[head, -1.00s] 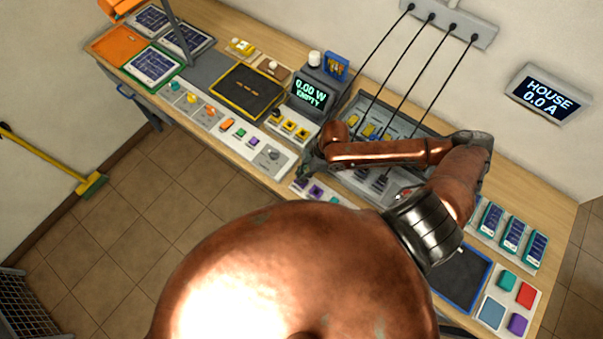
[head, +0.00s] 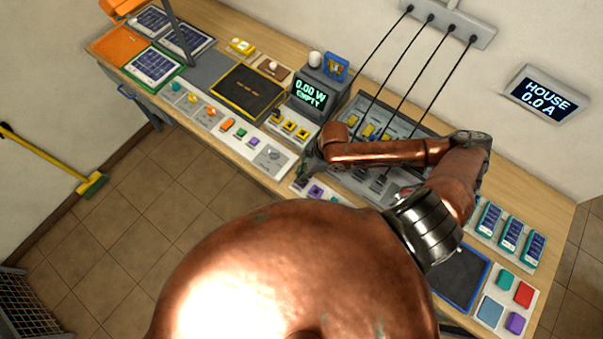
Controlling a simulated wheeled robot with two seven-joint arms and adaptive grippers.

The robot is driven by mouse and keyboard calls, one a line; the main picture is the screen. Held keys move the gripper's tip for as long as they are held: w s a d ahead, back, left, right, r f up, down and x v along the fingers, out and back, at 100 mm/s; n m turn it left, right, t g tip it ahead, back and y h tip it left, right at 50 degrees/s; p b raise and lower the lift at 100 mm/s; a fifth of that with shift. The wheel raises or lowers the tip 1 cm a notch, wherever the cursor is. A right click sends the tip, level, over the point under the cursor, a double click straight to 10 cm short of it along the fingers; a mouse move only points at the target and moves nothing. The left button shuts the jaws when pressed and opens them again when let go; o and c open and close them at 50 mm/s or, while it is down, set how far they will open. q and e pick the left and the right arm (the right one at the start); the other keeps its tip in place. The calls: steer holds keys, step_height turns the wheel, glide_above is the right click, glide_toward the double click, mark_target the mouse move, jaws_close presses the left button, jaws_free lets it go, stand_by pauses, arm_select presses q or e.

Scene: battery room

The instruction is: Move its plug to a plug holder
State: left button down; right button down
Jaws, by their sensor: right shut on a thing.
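My right gripper (head: 306,172) is dark and small in the head view, at the front edge of the bench. It is shut on a small dark thing, seemingly a plug, mostly hidden by the fingers. It is low over the left end of a white strip with purple pieces (head: 316,191); I cannot tell whether it touches it. Several black cables (head: 408,55) run from a grey wall strip (head: 450,22) down behind my right arm. Dark plugs (head: 379,184) show on a grey panel below my forearm, partly covered. My left gripper is out of view.
A meter box (head: 310,92) reading "0.00 W EMPTY" stands behind the gripper. Left of it are a yellow-rimmed black tray (head: 248,90) and a white strip of coloured blocks (head: 225,124). A blue-edged mat (head: 461,278) and battery packs (head: 511,235) lie right. My arm hides the bench's middle.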

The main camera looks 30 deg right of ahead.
steer(key=shift+f, duration=0.55)
stand_by(0.4)
steer(key=c, duration=2.1)
jaws_free()
steer(key=p+v, duration=1.1)
